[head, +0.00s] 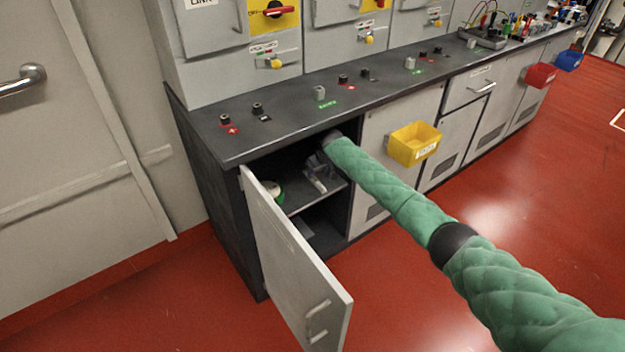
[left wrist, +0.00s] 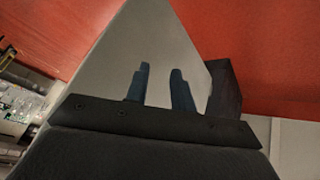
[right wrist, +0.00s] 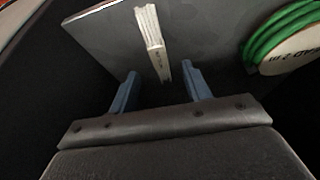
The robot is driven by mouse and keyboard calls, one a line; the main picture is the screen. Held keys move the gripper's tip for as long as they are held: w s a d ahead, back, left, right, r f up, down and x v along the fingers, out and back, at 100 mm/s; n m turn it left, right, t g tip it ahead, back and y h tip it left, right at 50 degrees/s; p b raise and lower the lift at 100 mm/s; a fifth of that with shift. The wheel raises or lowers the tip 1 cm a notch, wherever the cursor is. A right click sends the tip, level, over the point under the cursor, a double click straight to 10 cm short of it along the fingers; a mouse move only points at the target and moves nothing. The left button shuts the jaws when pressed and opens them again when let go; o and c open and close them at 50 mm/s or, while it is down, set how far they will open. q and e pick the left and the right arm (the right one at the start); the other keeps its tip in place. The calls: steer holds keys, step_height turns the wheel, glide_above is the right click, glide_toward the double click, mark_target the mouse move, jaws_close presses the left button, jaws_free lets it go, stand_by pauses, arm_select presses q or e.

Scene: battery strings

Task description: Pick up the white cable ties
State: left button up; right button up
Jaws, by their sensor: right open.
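The white cable ties (right wrist: 150,30) are a thin bundle with a printed band, lying on the grey shelf in the right wrist view. In the head view they are a small pale strip (head: 318,185) at the shelf's front. My right gripper (right wrist: 158,72) is open; the bundle's near end lies between and just ahead of its fingers. In the head view the right gripper (head: 316,165) is inside the open cabinet, small and shadowed. My left gripper (left wrist: 160,71) shows only in its own wrist view, its fingers apart with nothing between them.
A green cable coil (right wrist: 285,35) with a pale label lies right of the ties. The cabinet door (head: 290,265) stands open on the left. The dark worktop (head: 290,110) overhangs the opening. A yellow bin (head: 414,143) hangs on the front, right of my arm.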

mark_target(314, 178)
steer(key=shift+x, duration=2.55)
steer(key=shift+w, duration=0.1)
jaws_close()
